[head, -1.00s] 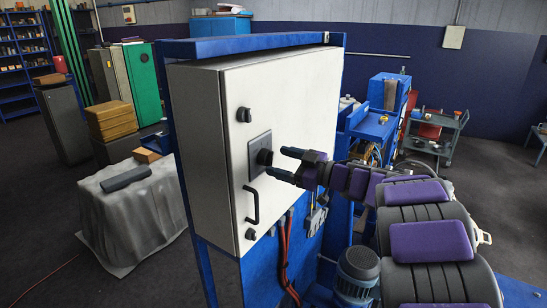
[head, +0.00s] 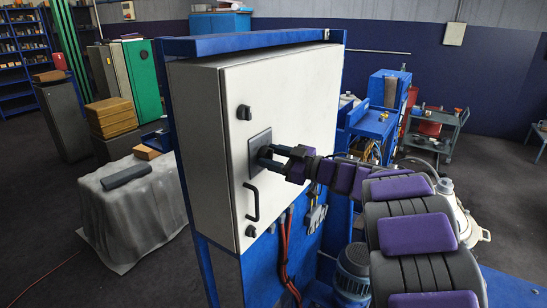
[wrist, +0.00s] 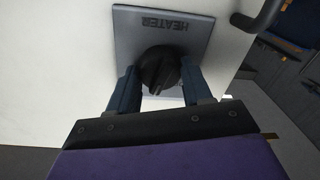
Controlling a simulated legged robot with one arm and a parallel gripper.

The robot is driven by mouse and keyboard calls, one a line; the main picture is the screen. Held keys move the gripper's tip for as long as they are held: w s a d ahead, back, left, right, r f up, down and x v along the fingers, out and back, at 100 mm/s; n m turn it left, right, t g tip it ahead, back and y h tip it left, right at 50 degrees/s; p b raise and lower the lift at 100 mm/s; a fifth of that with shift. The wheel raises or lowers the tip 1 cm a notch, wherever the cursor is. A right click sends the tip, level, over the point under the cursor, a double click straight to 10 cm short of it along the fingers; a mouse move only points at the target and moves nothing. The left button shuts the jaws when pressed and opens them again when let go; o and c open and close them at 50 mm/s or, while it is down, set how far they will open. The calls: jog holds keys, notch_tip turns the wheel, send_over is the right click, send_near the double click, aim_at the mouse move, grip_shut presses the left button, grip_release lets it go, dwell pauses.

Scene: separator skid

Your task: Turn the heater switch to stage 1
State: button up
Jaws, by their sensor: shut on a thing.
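The heater switch is a round black knob (wrist: 158,72) on a grey square plate (wrist: 190,28) marked HEATER, which appears upside down in the wrist view. In the head view the plate (head: 257,143) sits on the door of a white cabinet (head: 295,100). My gripper (head: 268,157) has its two fingers on either side of the knob and is shut on it. The fingers also flank the knob in the wrist view (wrist: 158,88). Stage markings are not readable, so I cannot tell the knob's setting.
A black door handle (head: 252,203) is below the plate. Black latches (head: 244,112) are on the door above and below. A blue frame (head: 180,150) surrounds the cabinet. Red hoses (head: 284,255) hang below it. A cloth-covered table (head: 130,210) stands to the left.

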jog(key=c, duration=0.3)
jog(key=n+b, duration=0.2)
jog(key=n, duration=0.1)
jog(key=o, duration=1)
jog(key=shift+o, duration=0.2)
